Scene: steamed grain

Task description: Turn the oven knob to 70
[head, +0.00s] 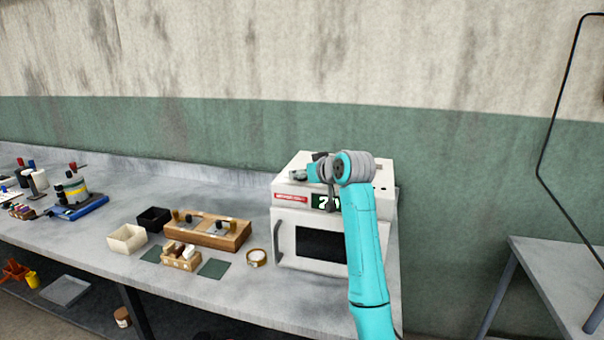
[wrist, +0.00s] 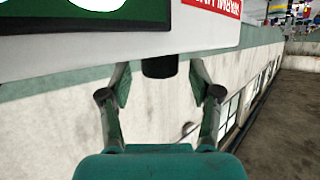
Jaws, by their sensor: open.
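The white oven (head: 308,240) stands at the right end of the long bench. Its green display (head: 318,202) shows a white 2 first; the rest is partly covered by my arm. My gripper (head: 298,175) is at the upper front of the oven, above the red label. In the wrist view my gripper (wrist: 160,82) is open, with a finger on each side of a dark rounded piece (wrist: 159,66) at the oven panel's edge. This may be the knob; whether the fingers touch it cannot be told. The wrist view also shows part of the display (wrist: 85,18).
Left of the oven are a tape roll (head: 256,258), a wooden block with fittings (head: 222,236), a white bin (head: 127,239) and a black bin (head: 154,219). A second table (head: 550,265) stands at the right, beyond a gap.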

